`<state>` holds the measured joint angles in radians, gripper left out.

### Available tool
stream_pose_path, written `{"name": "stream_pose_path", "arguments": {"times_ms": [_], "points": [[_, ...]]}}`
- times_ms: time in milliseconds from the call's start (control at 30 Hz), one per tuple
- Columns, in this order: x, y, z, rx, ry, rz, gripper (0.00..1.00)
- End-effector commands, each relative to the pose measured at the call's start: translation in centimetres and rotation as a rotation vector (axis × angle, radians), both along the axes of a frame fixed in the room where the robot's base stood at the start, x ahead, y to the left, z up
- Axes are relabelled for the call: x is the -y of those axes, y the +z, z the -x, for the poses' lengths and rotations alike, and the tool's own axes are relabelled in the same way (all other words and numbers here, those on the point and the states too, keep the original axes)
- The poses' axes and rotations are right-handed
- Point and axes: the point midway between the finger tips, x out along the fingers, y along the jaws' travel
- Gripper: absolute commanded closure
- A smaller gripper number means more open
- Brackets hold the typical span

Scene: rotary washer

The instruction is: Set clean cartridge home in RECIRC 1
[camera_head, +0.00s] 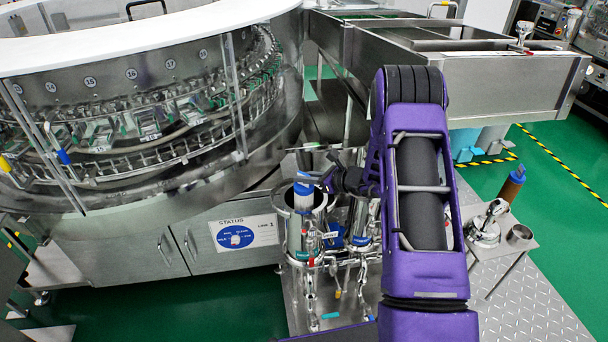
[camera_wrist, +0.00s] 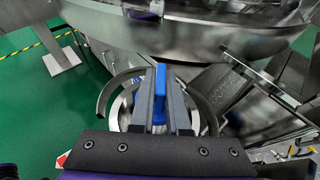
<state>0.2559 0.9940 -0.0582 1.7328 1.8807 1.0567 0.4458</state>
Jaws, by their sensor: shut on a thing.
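The clean cartridge (camera_head: 303,197), white with a blue top, stands upright in the mouth of the left open steel housing (camera_head: 290,230). Its upper part shows above the rim; its lower end is hidden inside. My gripper (camera_head: 316,178) reaches in from the right at its top. In the wrist view my gripper (camera_wrist: 160,92) is shut on the cartridge's blue handle (camera_wrist: 160,78), with the round rim of the housing (camera_wrist: 112,92) around and below the fingers. I cannot tell how deep the cartridge sits. No readable RECIRC 1 label shows.
A second steel housing with a blue label (camera_head: 361,240) stands close on the right, with valves and pipes below. The rotary washer (camera_head: 120,190) curves close behind. A brown cartridge (camera_head: 513,183) stands on the side table (camera_head: 490,262) at right, beside a steel lid-like fitting (camera_head: 485,232).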

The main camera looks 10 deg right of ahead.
Motion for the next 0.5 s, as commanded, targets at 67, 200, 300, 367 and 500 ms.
{"name": "stream_pose_path", "arguments": {"times_ms": [67, 200, 300, 367, 500], "points": [[0.0, -1.0, 0.0, 0.001, 0.000, -0.001, 1.00], [0.0, -2.1, 0.0, 0.001, 0.000, -0.001, 1.00], [-0.1, -2.8, 0.0, 0.001, 0.001, -0.002, 1.00], [-0.1, -3.1, 0.0, 0.001, 0.001, -0.002, 1.00], [0.0, -3.8, 0.0, 0.001, 0.000, -0.001, 1.00]]}}
